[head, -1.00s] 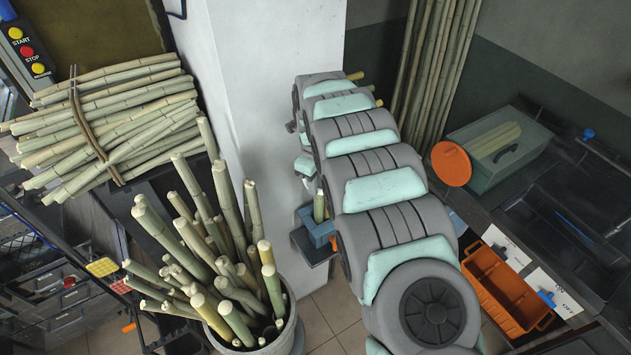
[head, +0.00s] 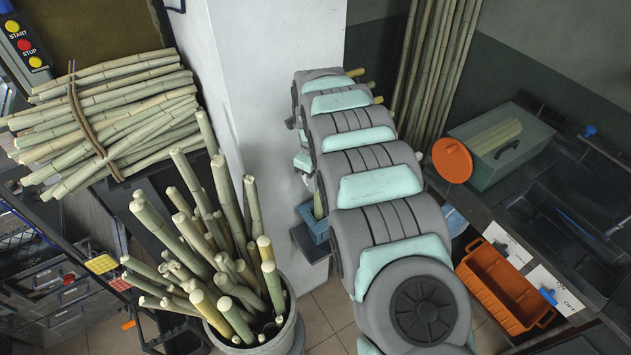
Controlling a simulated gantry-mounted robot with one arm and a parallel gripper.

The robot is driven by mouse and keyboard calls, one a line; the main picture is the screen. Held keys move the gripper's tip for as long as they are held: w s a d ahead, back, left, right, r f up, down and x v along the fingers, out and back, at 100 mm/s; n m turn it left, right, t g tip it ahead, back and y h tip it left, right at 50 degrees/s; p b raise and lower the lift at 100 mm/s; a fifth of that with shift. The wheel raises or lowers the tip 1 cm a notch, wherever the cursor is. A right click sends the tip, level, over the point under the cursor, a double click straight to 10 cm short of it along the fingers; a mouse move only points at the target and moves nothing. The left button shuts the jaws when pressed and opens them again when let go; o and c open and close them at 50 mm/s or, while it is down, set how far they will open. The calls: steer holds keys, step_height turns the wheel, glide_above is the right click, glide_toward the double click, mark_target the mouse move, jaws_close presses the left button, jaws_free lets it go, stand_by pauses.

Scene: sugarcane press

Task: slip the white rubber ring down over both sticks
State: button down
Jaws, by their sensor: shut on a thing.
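My arm fills the middle of the head view and hides my gripper; its fingers do not show. The white rubber ring is not visible either. A short green stick (head: 318,206) stands upright in a blue holder (head: 316,229) just left of my arm, and my arm covers part of both. I cannot tell whether a second stick stands beside it. Several cut cane ends (head: 356,72) poke out behind the far part of my arm; I cannot tell whether they belong to the two sticks.
A grey bucket (head: 288,332) full of upright canes stands at the front left. A tied cane bundle (head: 130,75) lies behind it. A white pillar (head: 265,100) rises behind my arm. An orange bin (head: 500,290), an orange disc (head: 452,160) and a green box (head: 490,180) are at the right.

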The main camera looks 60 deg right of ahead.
steer(key=c, duration=0.9)
jaws_free()
steer(key=shift+r, duration=0.1)
steer(key=shift+r+p, duration=0.55)
steer(key=shift+r, duration=0.7)
step_height(320, 180, up, 6)
steer(key=p, duration=0.6)
steer(key=shift+r+p, duration=0.2)
steer(key=shift+p, duration=0.2)
